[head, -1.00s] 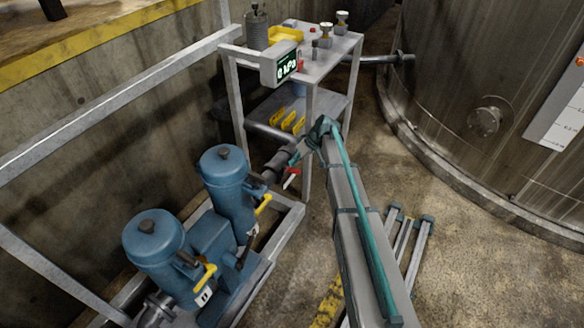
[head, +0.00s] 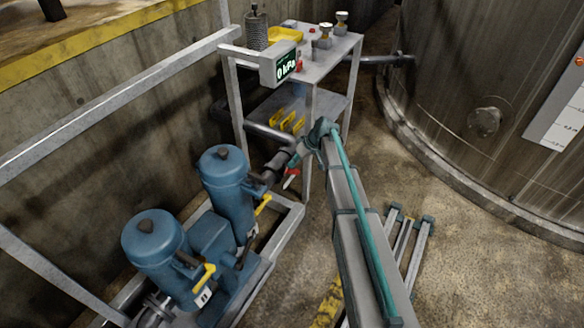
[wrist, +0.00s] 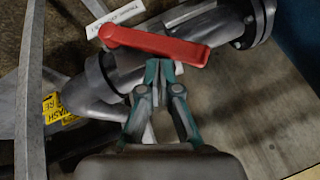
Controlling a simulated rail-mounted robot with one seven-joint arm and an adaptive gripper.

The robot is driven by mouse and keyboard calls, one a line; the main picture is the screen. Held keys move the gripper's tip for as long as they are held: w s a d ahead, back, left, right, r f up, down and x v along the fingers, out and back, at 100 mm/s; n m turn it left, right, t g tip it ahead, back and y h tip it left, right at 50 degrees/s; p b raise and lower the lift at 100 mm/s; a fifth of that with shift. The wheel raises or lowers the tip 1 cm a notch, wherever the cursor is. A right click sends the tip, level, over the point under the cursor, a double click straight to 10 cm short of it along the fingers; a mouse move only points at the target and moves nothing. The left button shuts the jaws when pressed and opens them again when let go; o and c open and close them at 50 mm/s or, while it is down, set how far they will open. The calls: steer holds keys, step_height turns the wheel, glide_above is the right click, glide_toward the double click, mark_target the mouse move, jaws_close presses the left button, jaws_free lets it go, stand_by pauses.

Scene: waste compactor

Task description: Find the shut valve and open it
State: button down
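The valve's red lever (wrist: 155,45) lies over a dark grey flanged pipe (wrist: 120,75) in the wrist view, at an angle to the pipe's run. In the head view the red lever (head: 291,171) shows small at the right end of the pump's pipe. My gripper (wrist: 160,68) has its two teal fingers drawn together, with the tips at the lower edge of the lever's middle. I cannot tell whether they touch it. Nothing shows between the fingers. In the head view my gripper (head: 301,155) is beside the pipe, partly hidden by my arm.
Two blue pump units (head: 226,185) with yellow levers (head: 263,205) stand left of the red lever. A metal stand (head: 310,75) with a display reading 0 is behind. A large tank (head: 470,80) stands right. A white tag (wrist: 115,18) and yellow label (wrist: 57,108) are near the pipe.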

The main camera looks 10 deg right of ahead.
mark_target(290, 173)
steer(key=shift+s+a+f+b, duration=0.2)
steer(key=shift+s+a+f, duration=0.1)
steer(key=shift+s+f, duration=0.2)
steer(key=shift+s+a+f+b, duration=0.2)
steer(key=shift+s+a+f, duration=0.15)
steer(key=shift+s, duration=0.2)
steer(key=shift+a+f, duration=0.15)
steer(key=shift+f, duration=0.15)
steer(key=c, duration=1.5)
jaws_free()
steer(key=shift+s+a+f+b, duration=0.25)
steer(key=shift+s+f+b, duration=0.1)
steer(key=shift+s, duration=0.3)
jaws_close()
steer(key=shift+w+a+r, duration=0.1)
steer(key=shift+w, duration=0.2)
steer(key=shift+s+a+f+b, duration=0.65)
steer(key=shift+s+f, duration=0.15)
steer(key=shift+f, duration=0.2)
stand_by(0.6)
steer(key=shift+w+r, duration=0.1)
